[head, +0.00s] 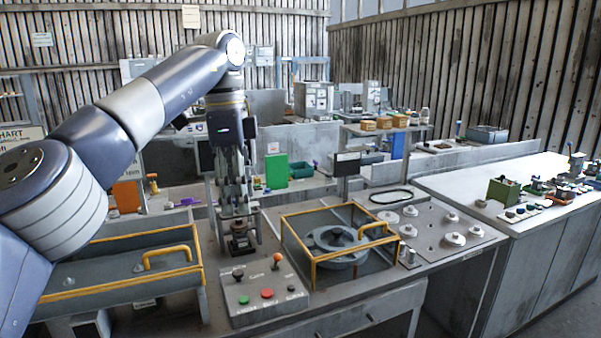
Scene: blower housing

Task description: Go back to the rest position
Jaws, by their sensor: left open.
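My left arm comes in from the left and bends down over the workbench. My left gripper (237,208) points straight down and is open. It hangs over a small dark fitting (240,240) that stands behind the control box (262,294). I cannot tell whether the fingertips touch the fitting. My right gripper is not in view.
Right of the gripper, a yellow-framed fixture (314,265) holds a grey round housing (338,240). A yellow-handled tray (120,285) lies at left. A plate with several white knobs (454,239) is at right. Another bench (440,184) stands farther right.

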